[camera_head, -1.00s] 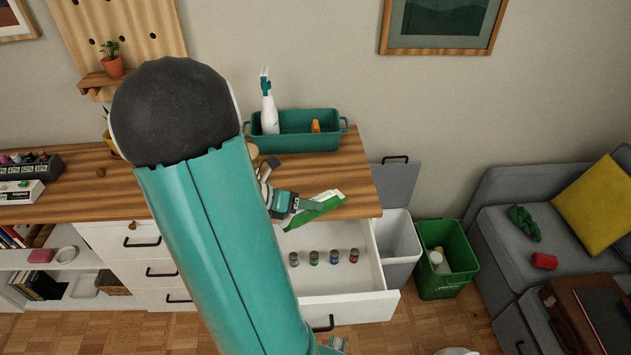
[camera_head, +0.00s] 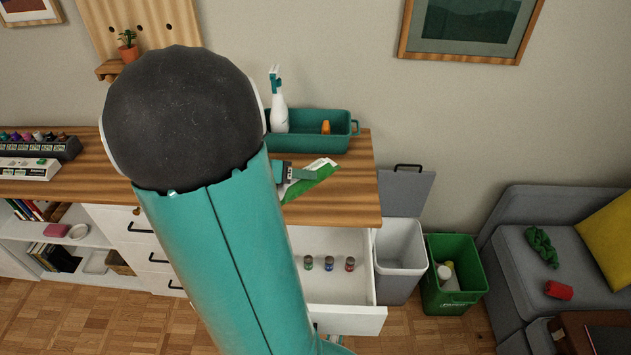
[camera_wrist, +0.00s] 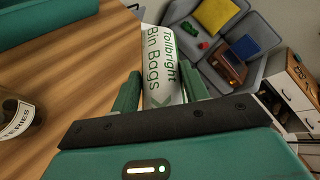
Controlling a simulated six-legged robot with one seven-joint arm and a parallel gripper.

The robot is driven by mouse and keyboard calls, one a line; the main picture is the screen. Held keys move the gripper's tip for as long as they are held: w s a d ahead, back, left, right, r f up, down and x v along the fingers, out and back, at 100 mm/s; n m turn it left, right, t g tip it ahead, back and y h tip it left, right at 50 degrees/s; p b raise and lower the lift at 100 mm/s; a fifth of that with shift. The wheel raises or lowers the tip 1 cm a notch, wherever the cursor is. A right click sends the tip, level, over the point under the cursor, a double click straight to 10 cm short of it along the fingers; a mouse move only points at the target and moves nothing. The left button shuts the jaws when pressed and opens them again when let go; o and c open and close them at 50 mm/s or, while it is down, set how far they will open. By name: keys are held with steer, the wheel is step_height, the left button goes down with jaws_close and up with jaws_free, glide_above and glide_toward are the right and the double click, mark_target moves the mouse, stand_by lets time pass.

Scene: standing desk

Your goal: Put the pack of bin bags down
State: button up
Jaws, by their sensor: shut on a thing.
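The pack of bin bags (camera_head: 311,180) is green and white. In the head view it is at the right part of the wooden desk top (camera_head: 350,201), near the front edge. My gripper (camera_head: 299,174) is shut on it, though my own arm hides part of the wrist. In the wrist view the pack (camera_wrist: 160,62) stands out between the two green fingers (camera_wrist: 158,92), with its "Bin Bags" lettering visible. I cannot tell whether the pack touches the desk.
A teal caddy (camera_head: 345,130) with a spray bottle (camera_head: 279,108) stands at the desk's back. Below, an open drawer (camera_head: 345,290) holds several small jars. A grey bin (camera_head: 400,262) and a green bin (camera_head: 455,275) stand right of the desk. A labelled jar (camera_wrist: 18,115) shows at the left.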

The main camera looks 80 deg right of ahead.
steer(key=d+f, duration=0.2)
steer(key=d, duration=0.2)
steer(key=d+f, duration=0.6)
steer(key=d, duration=0.1)
steer(key=shift+w+d+f, duration=0.1)
steer(key=shift+d+f, duration=0.15)
steer(key=shift+d, duration=0.05)
steer(key=shift+d+f, duration=0.15)
steer(key=shift+f, duration=0.05)
steer(key=shift+d+f, duration=0.2)
steer(key=shift+f, duration=1.45)
steer(key=shift+f, duration=0.1)
steer(key=o, duration=1.4)
steer(key=shift+c, duration=0.2)
steer(key=shift+f, duration=0.1)
